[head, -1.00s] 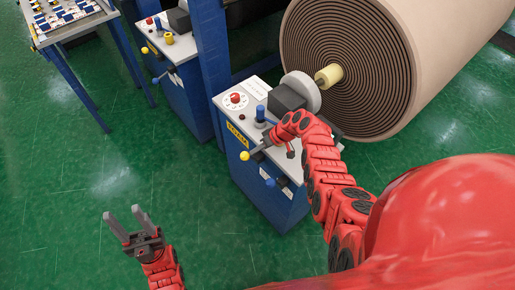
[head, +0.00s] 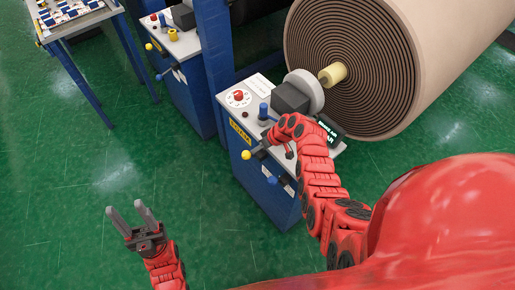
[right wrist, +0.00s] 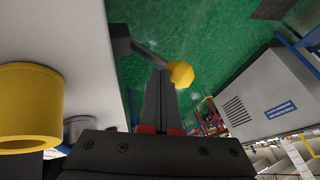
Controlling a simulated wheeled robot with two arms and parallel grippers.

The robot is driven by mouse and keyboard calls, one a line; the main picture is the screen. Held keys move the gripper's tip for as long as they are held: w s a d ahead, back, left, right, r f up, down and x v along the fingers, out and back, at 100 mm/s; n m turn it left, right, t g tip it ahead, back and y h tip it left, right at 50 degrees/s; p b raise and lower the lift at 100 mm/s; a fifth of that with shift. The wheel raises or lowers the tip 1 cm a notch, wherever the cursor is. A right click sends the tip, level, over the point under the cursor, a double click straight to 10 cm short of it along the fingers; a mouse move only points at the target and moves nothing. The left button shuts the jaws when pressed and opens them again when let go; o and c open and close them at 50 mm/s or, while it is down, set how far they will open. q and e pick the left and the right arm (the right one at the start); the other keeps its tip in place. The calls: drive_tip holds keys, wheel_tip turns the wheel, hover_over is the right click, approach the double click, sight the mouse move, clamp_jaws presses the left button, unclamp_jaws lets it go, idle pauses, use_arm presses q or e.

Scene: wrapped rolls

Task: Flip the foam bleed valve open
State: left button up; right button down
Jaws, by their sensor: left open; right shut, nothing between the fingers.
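A lever with a yellow ball knob (head: 246,155) sticks out from the front of the blue cabinet, below a yellow label (head: 239,131); I cannot tell for sure that it is the foam bleed valve. My right gripper (head: 257,152) is shut and empty, right beside this knob. In the right wrist view the shut fingertips (right wrist: 160,76) are close to the yellow ball (right wrist: 181,74), and the lever's rod runs up-left from it. Whether they touch is unclear. My left gripper (head: 132,215) is open and empty over the floor.
The cabinet top (head: 232,104) carries a red button (head: 239,96), a blue knob (head: 263,111) and a dark block. A blue-knobbed lever (head: 272,181) sits lower on the front. A large wrapped roll (head: 350,75) stands behind. Green floor is free at left.

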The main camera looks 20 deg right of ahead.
sight(250, 155)
drive_tip(key=a+h, duration=0.1)
drive_tip(key=a, duration=0.1)
drive_tip(key=s+f+h, duration=0.1)
drive_tip(key=shift+a+n+t+h, duration=0.3)
drive_tip(key=shift+a+n+t, duration=0.1)
drive_tip(key=s+a+f+n+t+h+b, duration=0.1)
drive_tip(key=f+h+b, duration=0.6)
drive_tip(key=b, duration=0.7)
drive_tip(key=a+n+t, duration=0.1)
drive_tip(key=a+t, duration=0.1)
drive_tip(key=a, duration=0.1)
drive_tip(key=shift+s+a+f+h, duration=0.15)
drive_tip(key=shift+s+a+h, duration=0.2)
drive_tip(key=shift+s+h, duration=0.05)
drive_tip(key=shift+s+f, duration=0.1)
